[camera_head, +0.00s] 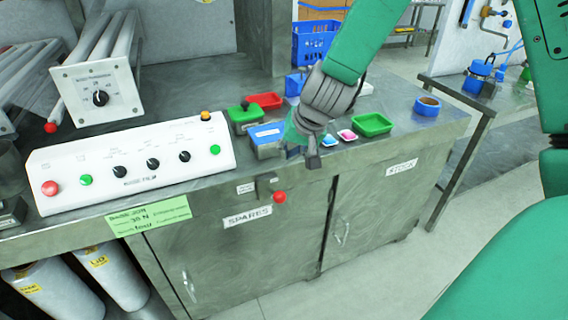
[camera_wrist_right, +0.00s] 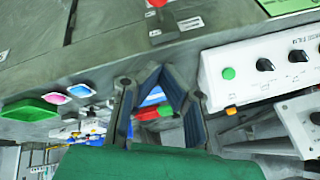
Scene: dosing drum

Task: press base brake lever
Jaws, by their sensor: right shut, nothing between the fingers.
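A red ball knob (camera_head: 280,197) on a small dark bracket sticks out of the front of the grey cabinet, just above the SPARES label; it looks like the lever. The red knob (camera_wrist_right: 157,3) also shows at the top edge of the right wrist view. My right gripper (camera_head: 313,158) is shut and empty, pointing down over the bench's front edge, above and to the right of the knob and apart from it. Its fingers (camera_wrist_right: 158,92) show in the right wrist view. My left gripper is not in view.
A white control panel (camera_head: 130,165) with buttons and knobs stands at the left. A green tray (camera_head: 372,124), red tray (camera_head: 264,101) and blue bin (camera_head: 266,142) sit near my right gripper. A green note (camera_head: 149,217) hangs on the edge. The floor in front is clear.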

